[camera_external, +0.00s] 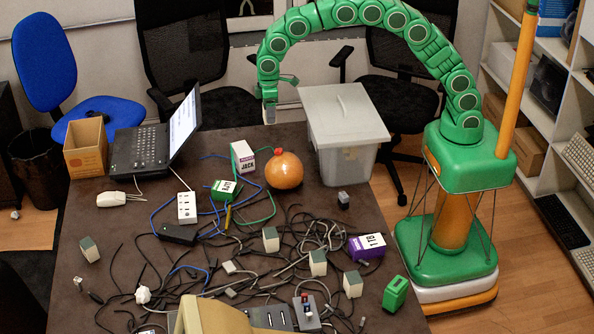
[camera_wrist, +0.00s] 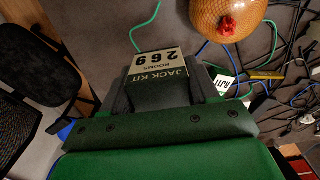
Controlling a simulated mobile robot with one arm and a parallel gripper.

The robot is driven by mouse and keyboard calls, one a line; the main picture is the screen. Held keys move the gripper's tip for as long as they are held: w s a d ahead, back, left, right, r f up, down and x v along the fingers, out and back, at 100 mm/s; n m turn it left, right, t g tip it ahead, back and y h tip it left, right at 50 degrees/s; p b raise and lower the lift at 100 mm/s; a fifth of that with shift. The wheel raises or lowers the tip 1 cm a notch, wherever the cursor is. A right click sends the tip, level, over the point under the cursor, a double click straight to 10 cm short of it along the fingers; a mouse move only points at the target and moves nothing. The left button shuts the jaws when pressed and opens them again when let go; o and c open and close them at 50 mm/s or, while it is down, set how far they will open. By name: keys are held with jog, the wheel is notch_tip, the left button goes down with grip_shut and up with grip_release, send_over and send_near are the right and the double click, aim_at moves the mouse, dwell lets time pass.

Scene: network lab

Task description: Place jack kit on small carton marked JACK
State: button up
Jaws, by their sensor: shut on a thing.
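The jack kit (camera_wrist: 160,68) is a dark block with a cream label reading JACK KIT, ROOMS 269, upside down in the wrist view. My gripper (camera_wrist: 160,88) is shut on it, with dark fingers on both sides. In the external view my gripper (camera_external: 269,113) hangs above the table's back edge; the kit is too small there to tell clearly from the fingers.
An orange ball-like object (camera_external: 284,172) with a red top stands just right of the carton. A grey lidded bin (camera_external: 344,130) is further right. A laptop (camera_external: 145,150) and cardboard box (camera_external: 86,160) are left. Tangled cables (camera_external: 290,245) cover the front; a green RJ-marked box (camera_external: 222,190) is nearby.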

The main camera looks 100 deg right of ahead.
jog(key=shift+w+d+f, duration=0.2)
jog(key=shift+w+f, duration=1.15)
jog(key=shift+w, duration=0.3)
jog(key=shift+w+d+f, duration=0.2)
jog(key=shift+w+f, duration=1.1)
jog(key=shift+w, duration=0.35)
jog(key=shift+w+d+f, duration=0.2)
jog(key=shift+w+f, duration=1.15)
jog(key=shift+w, duration=0.3)
jog(key=shift+f, duration=1.65)
jog(key=shift+f, duration=0.1)
jog(key=o, duration=1.1)
